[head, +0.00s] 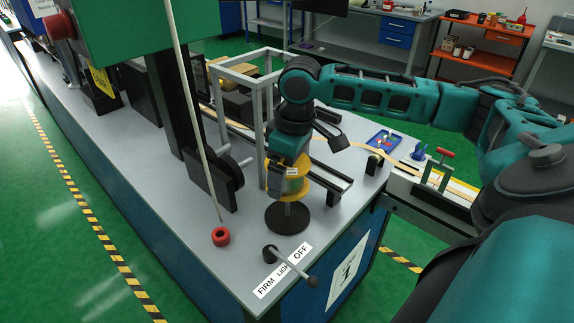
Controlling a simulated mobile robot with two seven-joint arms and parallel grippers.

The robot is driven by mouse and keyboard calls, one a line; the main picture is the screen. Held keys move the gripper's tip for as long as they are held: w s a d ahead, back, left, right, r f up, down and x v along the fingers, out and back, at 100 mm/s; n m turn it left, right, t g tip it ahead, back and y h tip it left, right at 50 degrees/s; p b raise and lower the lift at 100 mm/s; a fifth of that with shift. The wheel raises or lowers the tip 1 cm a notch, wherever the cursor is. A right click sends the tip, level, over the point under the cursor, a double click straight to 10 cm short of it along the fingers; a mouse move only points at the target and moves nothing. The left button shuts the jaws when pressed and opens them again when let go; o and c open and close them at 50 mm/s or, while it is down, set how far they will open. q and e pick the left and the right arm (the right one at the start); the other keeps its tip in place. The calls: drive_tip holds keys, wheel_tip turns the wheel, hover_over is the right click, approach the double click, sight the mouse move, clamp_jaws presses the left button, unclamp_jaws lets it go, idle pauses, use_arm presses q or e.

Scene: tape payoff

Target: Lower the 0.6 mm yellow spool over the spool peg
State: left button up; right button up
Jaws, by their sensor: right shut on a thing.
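My right gripper (289,172) points down and is shut on the yellow spool (298,188), which has a pale label on it. The gripper and spool are above a round black base (288,219) on the grey bench top. A short grey spool peg (287,208) rises from the middle of this base, below the spool. The upper part of the peg is hidden by the spool and gripper, so I cannot tell whether the peg tip is inside the spool's bore. A gap shows between spool and base. My left gripper is out of view.
A grey post frame (258,130) stands close behind the gripper. A black upright (172,100) and a slanted pale rod (195,110) are to the left. A red ring (221,236) and a lever with a FIRM/LIGHT/OFF label (285,270) are near the front.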

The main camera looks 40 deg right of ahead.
sight(285, 211)
drive_tip(key=shift+f+b, duration=0.8)
drive_tip(key=shift+f, duration=3.35)
drive_tip(key=o, duration=0.9)
drive_tip(key=shift+o, duration=0.2)
drive_tip(key=r, duration=0.4)
drive_tip(key=s+r+p, duration=0.1)
drive_tip(key=r, duration=0.3)
drive_tip(key=r+p, duration=0.1)
drive_tip(key=r, duration=0.4)
drive_tip(key=shift+s+d, duration=0.25)
drive_tip(key=shift+d, duration=0.05)
drive_tip(key=shift+f, duration=0.1)
